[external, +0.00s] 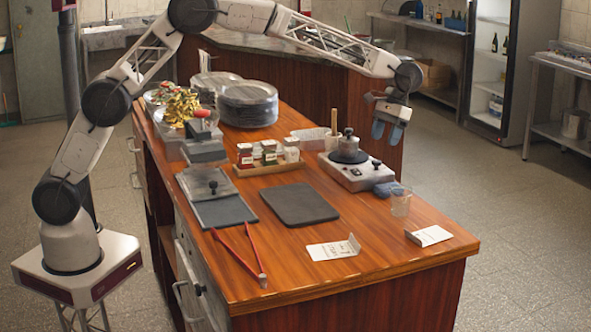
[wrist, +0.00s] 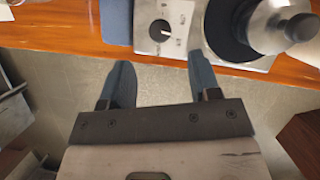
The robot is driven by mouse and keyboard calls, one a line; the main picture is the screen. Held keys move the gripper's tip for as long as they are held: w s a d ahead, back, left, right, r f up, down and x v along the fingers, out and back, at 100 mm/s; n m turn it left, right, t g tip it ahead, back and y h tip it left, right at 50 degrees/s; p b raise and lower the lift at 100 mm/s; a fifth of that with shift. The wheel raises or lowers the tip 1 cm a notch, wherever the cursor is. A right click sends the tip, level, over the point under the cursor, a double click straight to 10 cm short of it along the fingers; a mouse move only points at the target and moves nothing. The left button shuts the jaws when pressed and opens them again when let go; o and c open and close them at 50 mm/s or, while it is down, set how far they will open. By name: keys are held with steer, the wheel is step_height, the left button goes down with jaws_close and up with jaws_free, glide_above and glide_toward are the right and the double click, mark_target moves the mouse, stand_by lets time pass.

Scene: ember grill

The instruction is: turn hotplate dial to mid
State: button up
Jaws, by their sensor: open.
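The hotplate (external: 352,172) is a small pale box at the right side of the wooden counter. A dark round plate with a metal pot or weight (external: 348,147) sits on it. In the wrist view the hotplate's dial (wrist: 160,30) is a dark round knob with a light pointer mark, on the pale panel beside the black plate (wrist: 228,32). My gripper (external: 385,132) hangs above and beyond the hotplate, touching nothing. Its blue-grey fingers (wrist: 158,82) are apart and empty, with the dial just past them in the wrist view.
A blue cloth or sponge (external: 385,189) and a clear cup (external: 401,202) stand right of the hotplate. Spice jars in a wooden tray (external: 268,168) are to its left. White cards (external: 333,249), a dark mat (external: 299,204) and red tongs (external: 243,252) lie nearer the front.

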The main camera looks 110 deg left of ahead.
mark_target(377, 161)
steer(key=shift+x, duration=3.35)
steer(key=shift+c, duration=0.2)
steer(key=c, duration=0.9)
steer(key=shift+d+m+g+y, duration=0.1)
steer(key=shift+m+g+y, duration=0.2)
steer(key=shift+m, duration=0.95)
steer(key=shift+m+g+y, duration=0.2)
steer(key=shift+m+g, duration=0.2)
steer(key=shift+m, duration=0.85)
steer(key=o, duration=0.9)
steer(key=shift+o, duration=0.2)
steer(key=shift+w+r, duration=0.1)
steer(key=v, duration=0.7)
steer(key=shift+w+r, duration=0.15)
steer(key=shift+r, duration=0.15)
